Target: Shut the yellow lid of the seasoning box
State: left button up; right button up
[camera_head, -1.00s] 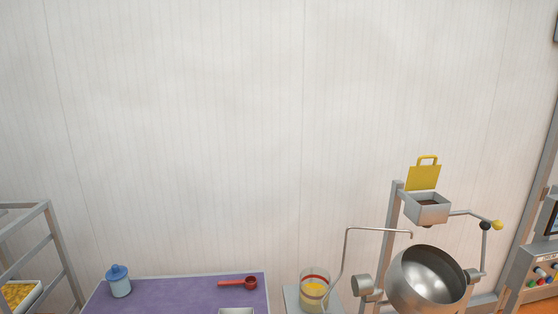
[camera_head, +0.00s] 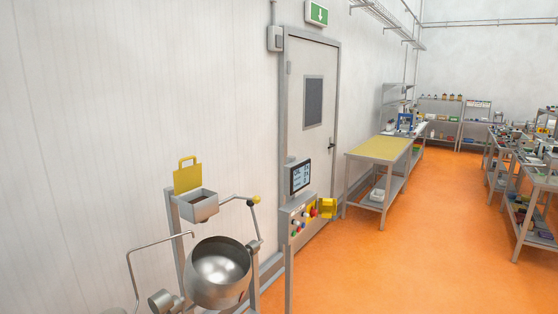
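The seasoning box (camera_head: 200,207) is a small grey metal box on an upright post, left of the picture's middle. Its yellow lid (camera_head: 187,177) stands upright at the box's back edge, with a loop handle on top, so the box is open. Some dark contents show inside. Neither of my grippers is in view.
A steel bowl (camera_head: 218,272) hangs below the box, with a bent pipe to its left. A lever with a yellow knob (camera_head: 255,199) is to the right. A control panel with a screen (camera_head: 300,177) stands further right. Orange floor (camera_head: 400,262) lies open beyond.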

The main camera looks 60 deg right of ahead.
aim_at(189, 178)
jog(key=z, duration=1.4)
jog(key=l+u, duration=0.25)
jog(key=l, duration=0.85)
jog(key=i, duration=0.05)
